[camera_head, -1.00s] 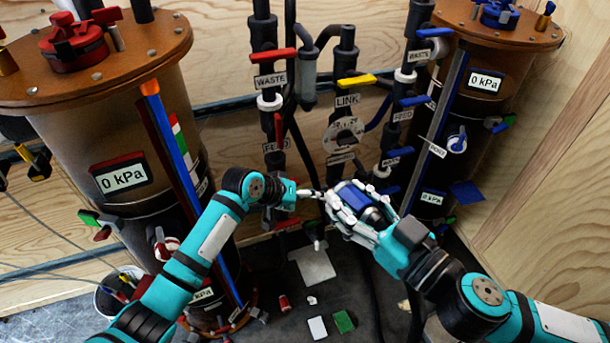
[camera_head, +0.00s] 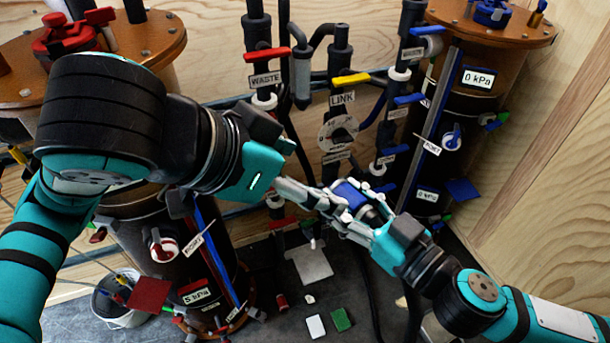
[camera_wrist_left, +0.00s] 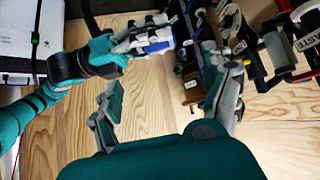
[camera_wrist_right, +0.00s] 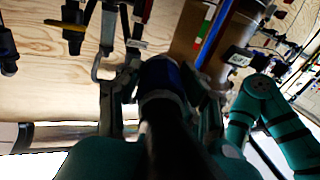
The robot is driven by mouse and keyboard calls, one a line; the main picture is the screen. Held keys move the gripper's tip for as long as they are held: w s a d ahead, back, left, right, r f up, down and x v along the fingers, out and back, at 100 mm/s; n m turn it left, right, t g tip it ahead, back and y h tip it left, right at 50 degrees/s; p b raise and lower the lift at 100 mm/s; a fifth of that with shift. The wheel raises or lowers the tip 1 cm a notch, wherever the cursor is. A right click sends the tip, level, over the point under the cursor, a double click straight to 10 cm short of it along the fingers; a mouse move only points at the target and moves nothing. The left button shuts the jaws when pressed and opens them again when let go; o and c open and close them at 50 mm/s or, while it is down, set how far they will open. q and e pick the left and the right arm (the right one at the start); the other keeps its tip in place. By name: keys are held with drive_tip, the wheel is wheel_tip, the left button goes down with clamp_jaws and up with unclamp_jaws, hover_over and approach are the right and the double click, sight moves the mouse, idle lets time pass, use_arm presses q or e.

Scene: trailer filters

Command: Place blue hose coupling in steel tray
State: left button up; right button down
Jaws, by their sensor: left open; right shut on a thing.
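The blue hose coupling (camera_head: 350,194) is between the fingers of my right gripper (camera_head: 355,213), which is shut on it in mid-air. It also fills the space between those fingers in the right wrist view (camera_wrist_right: 162,80). My left gripper (camera_head: 308,198) overlaps the right one in the head view. The left wrist view shows the left gripper (camera_wrist_left: 168,95) open and empty, with the right gripper and the coupling (camera_wrist_left: 157,46) beyond its fingers. A pale grey flat piece (camera_head: 311,262) lies on the floor; I cannot tell whether it is the steel tray.
Two brown tanks stand at the left and right (camera_head: 478,110). Valve pipes with a WASTE tag (camera_head: 265,79) and a LINK tag (camera_head: 342,99) rise between them. A white bucket (camera_head: 115,300) stands at lower left. Small white and green cards (camera_head: 341,320) lie on the floor.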

sight(348, 192)
use_arm(q)
drive_tip(key=x, duration=1.1)
drive_tip(key=shift+w+d+f, duration=0.1)
drive_tip(key=shift+d+f, duration=0.1)
drive_tip(key=shift+f, duration=0.15)
drive_tip(key=c, duration=1.3)
use_arm(e)
drive_tip(key=c, duration=0.7)
unclamp_jaws()
drive_tip(key=shift+w+f, duration=0.1)
drive_tip(key=shift+w, duration=0.05)
